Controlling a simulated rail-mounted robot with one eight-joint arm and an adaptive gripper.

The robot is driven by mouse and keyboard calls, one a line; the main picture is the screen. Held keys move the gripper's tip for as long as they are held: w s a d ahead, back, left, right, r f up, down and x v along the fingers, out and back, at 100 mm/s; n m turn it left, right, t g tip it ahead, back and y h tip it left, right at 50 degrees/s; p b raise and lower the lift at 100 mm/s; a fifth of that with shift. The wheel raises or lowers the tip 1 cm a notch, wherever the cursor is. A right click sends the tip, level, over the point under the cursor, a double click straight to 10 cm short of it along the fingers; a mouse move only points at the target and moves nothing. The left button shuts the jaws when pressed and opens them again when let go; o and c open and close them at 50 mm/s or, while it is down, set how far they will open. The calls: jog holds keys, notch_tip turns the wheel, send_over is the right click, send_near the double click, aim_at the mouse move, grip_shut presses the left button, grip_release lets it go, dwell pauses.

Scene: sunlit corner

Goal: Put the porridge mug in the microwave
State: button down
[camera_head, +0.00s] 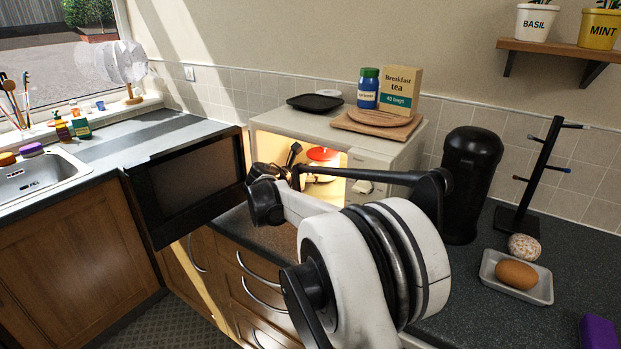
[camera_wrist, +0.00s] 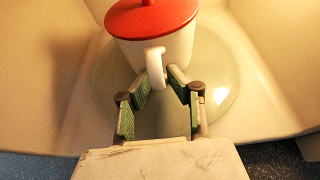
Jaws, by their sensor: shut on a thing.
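The porridge mug (camera_wrist: 182,48) is white with a red lid (camera_wrist: 150,14). In the wrist view it is upright inside the microwave, over the round glass turntable (camera_wrist: 222,62); I cannot tell whether its base touches the glass. My gripper (camera_wrist: 160,82) is shut on the mug's handle, which points toward me. In the head view the red lid (camera_head: 322,154) shows in the lit cavity, and my arm hides much of the mug. The microwave (camera_head: 272,121) stands on the counter with its dark door (camera_head: 188,180) swung wide open to the left.
A black canister (camera_head: 471,180), a mug tree (camera_head: 535,180) and a tray (camera_head: 541,293) with an egg stand to the right.

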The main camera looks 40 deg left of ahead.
jog(key=shift+f, duration=0.2)
jog(key=c, duration=1.7)
grip_release()
jog(key=shift+o, duration=0.2)
jog(key=shift+s+r, duration=0.15)
jog(key=v, duration=1.1)
jog(key=shift+s, duration=0.3)
jog(key=shift+d, duration=0.1)
